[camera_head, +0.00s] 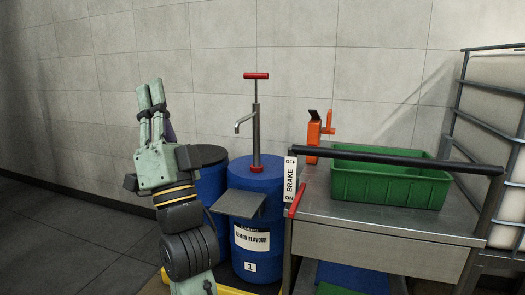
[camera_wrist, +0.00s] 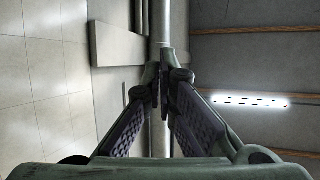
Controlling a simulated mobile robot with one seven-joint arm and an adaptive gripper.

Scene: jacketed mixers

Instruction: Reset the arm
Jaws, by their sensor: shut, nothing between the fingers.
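My gripper (camera_head: 151,95) is raised and points upward in the head view, left of the drum pump. In the wrist view its fingers (camera_wrist: 161,85) meet at the tips, shut with nothing between them. Behind them the wrist view shows a wall, a vertical pipe and the ceiling. My forearm stands in front of part of the blue drums in the head view.
A blue drum (camera_head: 257,185) labelled lemon flavour carries a red-handled pump (camera_head: 256,125). A second blue drum (camera_head: 209,180) stands behind my arm. A metal cart (camera_head: 370,225) with a brake lever (camera_head: 297,200) holds a green bin (camera_head: 388,185) and an orange device (camera_head: 314,135). Floor at left is clear.

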